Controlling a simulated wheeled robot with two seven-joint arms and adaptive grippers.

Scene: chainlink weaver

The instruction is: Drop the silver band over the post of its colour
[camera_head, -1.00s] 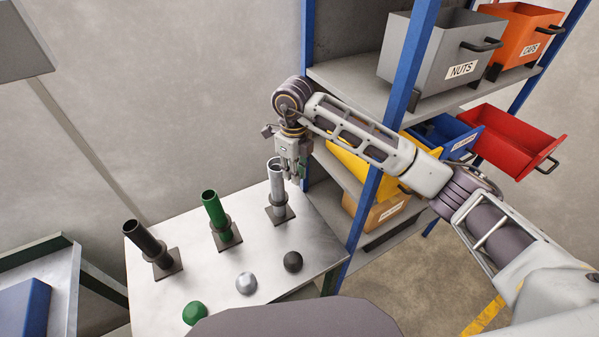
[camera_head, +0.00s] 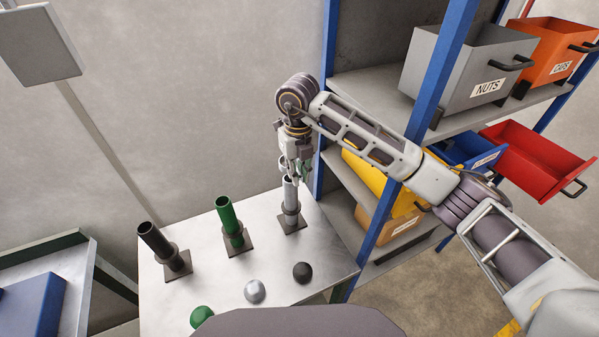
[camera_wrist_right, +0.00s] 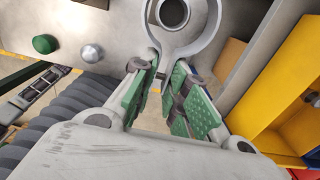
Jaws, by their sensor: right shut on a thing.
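The silver post (camera_head: 290,190) stands upright at the table's right back, nearest the shelf. My right gripper (camera_head: 298,172) is just above its top in the head view. In the right wrist view the green-padded fingers (camera_wrist_right: 169,82) are shut on the tab of the silver band (camera_wrist_right: 183,50). The band's ring appears lined up around the round hollow post top (camera_wrist_right: 172,27); whether it is above the rim or around it I cannot tell. The band is mostly hidden in the head view. The green post (camera_head: 229,217) and dark post (camera_head: 157,243) stand to the left. My left gripper is not in view.
Green (camera_head: 201,315), silver (camera_head: 255,291) and black (camera_head: 302,272) domes sit along the table's (camera_head: 205,270) front. A blue-posted shelf (camera_head: 331,80) with several bins stands close on the right. Another bench (camera_head: 75,285) with a blue item stands at the left.

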